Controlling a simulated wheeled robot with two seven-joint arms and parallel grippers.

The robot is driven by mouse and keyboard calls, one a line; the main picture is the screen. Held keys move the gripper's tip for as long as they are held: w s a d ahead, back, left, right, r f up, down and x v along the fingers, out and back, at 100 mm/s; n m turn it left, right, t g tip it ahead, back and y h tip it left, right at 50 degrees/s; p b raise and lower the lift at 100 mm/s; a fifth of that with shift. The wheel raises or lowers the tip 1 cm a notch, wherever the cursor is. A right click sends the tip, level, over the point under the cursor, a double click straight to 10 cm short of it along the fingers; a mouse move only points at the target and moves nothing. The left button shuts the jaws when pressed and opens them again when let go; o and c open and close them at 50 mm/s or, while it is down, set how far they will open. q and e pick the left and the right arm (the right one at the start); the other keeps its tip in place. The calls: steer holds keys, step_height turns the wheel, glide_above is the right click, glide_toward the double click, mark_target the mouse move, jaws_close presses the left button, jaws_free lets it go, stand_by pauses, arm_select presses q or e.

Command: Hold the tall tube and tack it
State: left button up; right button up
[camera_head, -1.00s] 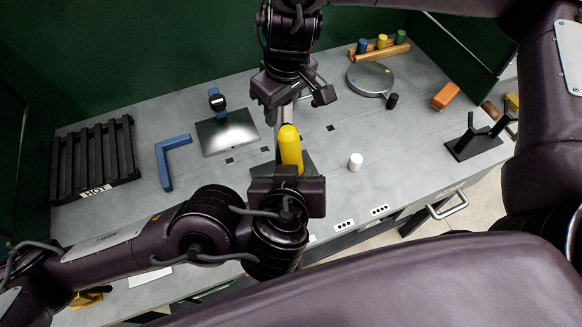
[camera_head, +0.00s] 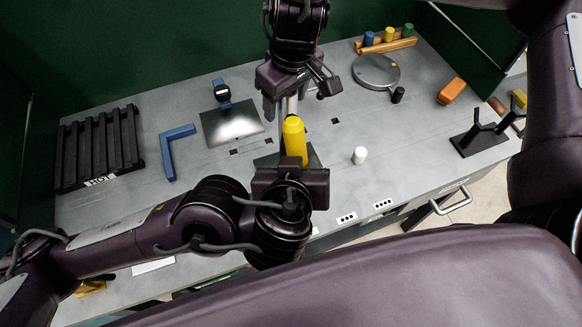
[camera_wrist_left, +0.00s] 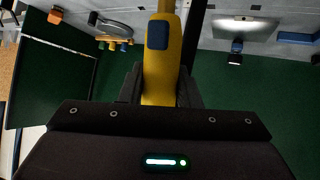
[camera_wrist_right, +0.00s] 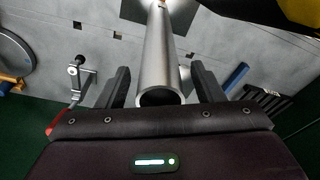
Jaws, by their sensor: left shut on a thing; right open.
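A tall grey metal tube (camera_head: 289,105) stands near the middle of the bench; its open end shows in the right wrist view (camera_wrist_right: 158,60). My right gripper (camera_wrist_right: 161,86) is open, with a finger on each side of the tube. In the head view, the right gripper (camera_head: 290,96) hangs over the tube from the back. My left gripper (camera_head: 290,178) is shut on a yellow tool (camera_head: 294,140) with a blue button (camera_wrist_left: 158,35). The tool is in front of the tube in the head view and hides its lower part. I cannot tell whether they touch.
A dark plate (camera_head: 314,158) lies under the yellow tool. A shiny plate with a blue clamp (camera_head: 222,92), a blue L-shaped square (camera_head: 167,155) and a black slatted rack (camera_head: 98,150) are left. A white cylinder (camera_head: 360,155), round grey disc (camera_head: 377,72) and black stand (camera_head: 478,138) are right.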

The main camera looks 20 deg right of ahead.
steer(key=r, duration=0.4)
steer(key=s+r, duration=0.1)
steer(key=r, duration=0.6)
steer(key=shift+s+d+r, duration=0.3)
steer(key=shift+d+r, duration=0.05)
steer(key=shift+r, duration=0.05)
